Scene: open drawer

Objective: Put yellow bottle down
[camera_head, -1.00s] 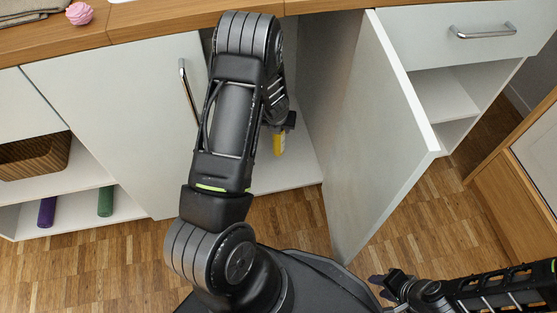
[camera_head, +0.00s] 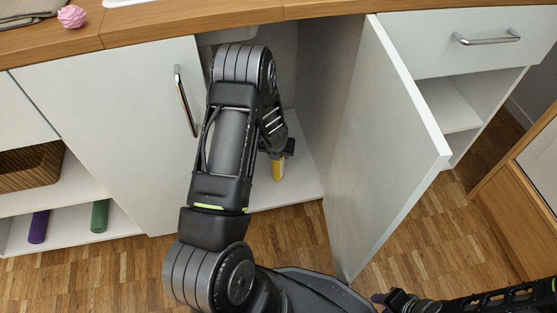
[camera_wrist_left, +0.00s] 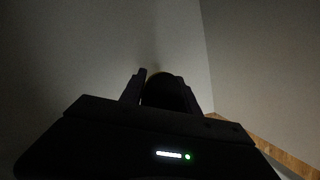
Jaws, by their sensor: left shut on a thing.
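The yellow bottle (camera_head: 278,169) shows in the head view inside the open cabinet, just below my left gripper (camera_head: 277,150). My left arm reaches into the cabinet and hides part of the bottle. In the left wrist view my left gripper (camera_wrist_left: 162,90) is shut on a dark rounded thing between its fingers, which fits the bottle's top. The bottle's lower end is at or close above the white cabinet floor (camera_head: 300,188); I cannot tell if it touches. My right gripper (camera_head: 385,299) is at the bottom edge of the head view, too small and dark to read.
The cabinet door (camera_head: 385,150) stands open to the right of my left arm. A closed door with a handle (camera_head: 186,100) is on the left. A purple roll (camera_head: 39,227), a green roll (camera_head: 100,216) and a basket (camera_head: 30,167) sit on the left shelves.

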